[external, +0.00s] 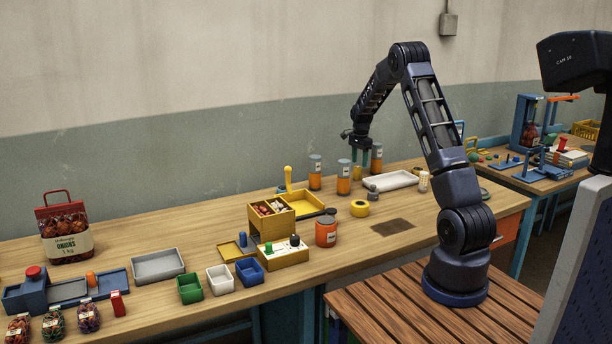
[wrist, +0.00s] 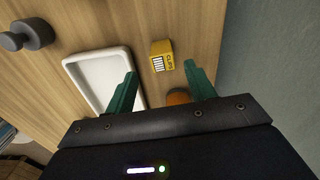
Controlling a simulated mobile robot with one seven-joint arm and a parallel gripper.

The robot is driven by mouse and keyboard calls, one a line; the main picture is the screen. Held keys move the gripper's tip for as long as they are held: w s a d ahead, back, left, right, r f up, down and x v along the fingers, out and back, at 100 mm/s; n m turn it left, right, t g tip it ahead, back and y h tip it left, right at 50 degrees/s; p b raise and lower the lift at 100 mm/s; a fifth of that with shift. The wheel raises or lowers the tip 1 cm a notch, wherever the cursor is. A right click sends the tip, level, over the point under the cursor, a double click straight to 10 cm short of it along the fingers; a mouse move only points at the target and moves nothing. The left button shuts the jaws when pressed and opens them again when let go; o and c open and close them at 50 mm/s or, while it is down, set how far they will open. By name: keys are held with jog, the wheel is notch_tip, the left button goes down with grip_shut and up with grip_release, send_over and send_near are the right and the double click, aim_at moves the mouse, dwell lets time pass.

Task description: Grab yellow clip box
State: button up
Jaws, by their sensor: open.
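The yellow clip box (wrist: 162,56) stands on the wooden bench in the wrist view. It has a dark-lined white label and the word CLIPS on it. My gripper (wrist: 160,87) is open, with its two green fingers spread apart and nothing held between them. The box appears beyond the fingertips, roughly in line with the gap. In the external view my gripper (external: 361,157) hangs fingers down above the back of the bench, near the orange jars. The box is too small there to tell clearly.
A white tray (wrist: 71,70) lies left of the box, close to the left finger. An orange jar (wrist: 178,97) shows between the fingers, partly hidden by my gripper. A grey object (wrist: 27,36) is farther left. Orange jars (external: 344,187) and a yellow tape roll (external: 360,208) stand nearby.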

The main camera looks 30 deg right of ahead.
aim_at(358, 166)
jog(key=shift+w+a+f, duration=0.1)
jog(key=shift+a+f, duration=0.05)
jog(key=shift+f, duration=1.35)
jog(key=shift+w+a+f, duration=0.1)
jog(key=shift+f, duration=1.35)
jog(key=shift+c, duration=0.2)
jog(key=c, duration=1)
